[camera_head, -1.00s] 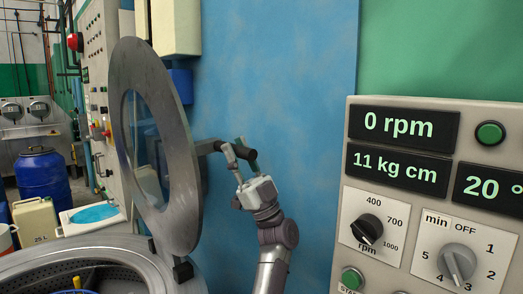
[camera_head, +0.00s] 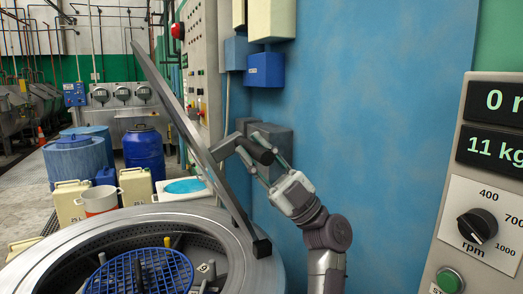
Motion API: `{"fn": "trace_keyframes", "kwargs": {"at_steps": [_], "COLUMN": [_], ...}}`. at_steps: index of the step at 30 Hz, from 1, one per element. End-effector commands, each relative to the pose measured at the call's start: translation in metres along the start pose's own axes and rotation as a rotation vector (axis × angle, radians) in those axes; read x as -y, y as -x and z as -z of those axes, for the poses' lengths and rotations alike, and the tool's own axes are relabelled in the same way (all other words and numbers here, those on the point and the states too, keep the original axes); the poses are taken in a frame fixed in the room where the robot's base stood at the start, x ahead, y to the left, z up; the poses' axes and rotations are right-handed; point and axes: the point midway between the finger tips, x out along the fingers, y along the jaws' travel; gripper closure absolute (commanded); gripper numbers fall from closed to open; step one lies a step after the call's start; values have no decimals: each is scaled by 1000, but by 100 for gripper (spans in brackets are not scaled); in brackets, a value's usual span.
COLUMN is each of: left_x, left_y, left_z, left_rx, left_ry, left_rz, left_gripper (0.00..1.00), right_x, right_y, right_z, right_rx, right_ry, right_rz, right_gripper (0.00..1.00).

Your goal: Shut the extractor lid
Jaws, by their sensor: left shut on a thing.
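The extractor lid (camera_head: 185,120) is a grey metal disc seen almost edge-on. It stands raised, leaning to the left over the open extractor drum (camera_head: 60,255), with its lower end at a dark hinge block (camera_head: 262,248) on the rim. A dark bar handle (camera_head: 256,147) sticks out from the lid's right side. My left gripper (camera_head: 262,158) is shut on this handle, its arm coming up from the bottom right. The lid's window is hidden at this angle. My right gripper is not in view.
A blue basket (camera_head: 138,272) sits inside the drum. The control panel (camera_head: 492,190) stands at the right. Behind the drum are blue barrels (camera_head: 143,152), cream canisters (camera_head: 135,186) and a white tub with blue liquid (camera_head: 185,188). Blue wall boxes (camera_head: 264,70) hang behind the lid.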

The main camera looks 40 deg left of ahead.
Motion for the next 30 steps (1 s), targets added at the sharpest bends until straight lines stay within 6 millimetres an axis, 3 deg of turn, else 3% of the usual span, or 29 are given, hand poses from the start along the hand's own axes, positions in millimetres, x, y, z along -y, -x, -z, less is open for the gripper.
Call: {"fn": "trace_keyframes", "kwargs": {"at_steps": [5,6,10,22,30], "left_x": [0,0,0,-4,-32], "left_y": [1,1,1,-5,-42], "left_z": [-1,-1,0,2,18], "left_rx": [2,2,1,0,-2], "left_ry": [-1,-1,-1,1,2], "left_rz": [0,0,-1,1,3], "left_gripper": [100,71,50,48,48], "right_x": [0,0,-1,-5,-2], "right_y": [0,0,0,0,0], "right_z": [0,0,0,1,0], "right_rx": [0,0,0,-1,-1], "right_ry": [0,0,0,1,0], "right_rz": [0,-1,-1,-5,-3], "right_gripper": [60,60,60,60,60]}}
